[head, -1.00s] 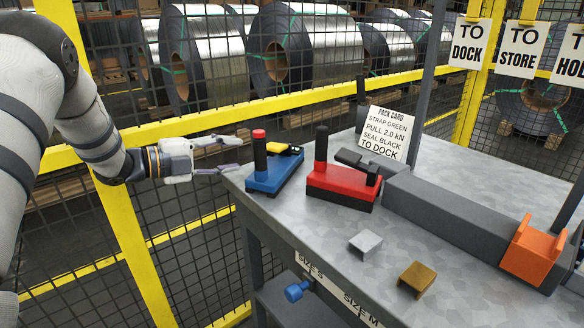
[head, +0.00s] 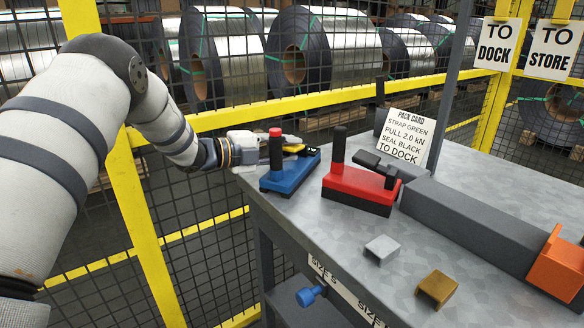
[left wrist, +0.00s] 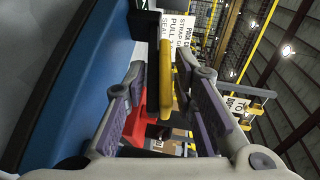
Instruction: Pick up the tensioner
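Two strapping hand tools stand on the steel bench; I cannot tell from looks alone which is the tensioner. The blue tool (head: 292,176) has a black upright handle with a red top and a yellow lever (head: 293,149). The red tool (head: 358,189) with a black handle stands to its right. My left gripper (head: 284,145) is at the blue tool, partly hidden behind its upright handle. In the left wrist view its fingers (left wrist: 160,112) are apart, with the yellow lever (left wrist: 166,62) showing between them; I see no contact. My right gripper is not in view.
Right of the tools are a long grey block (head: 465,225) with an orange end piece (head: 557,264), a silver clip (head: 381,250) and a brass clip (head: 437,288). A pack card (head: 404,138) stands behind. A yellow-framed mesh fence (head: 215,120) runs behind the bench.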

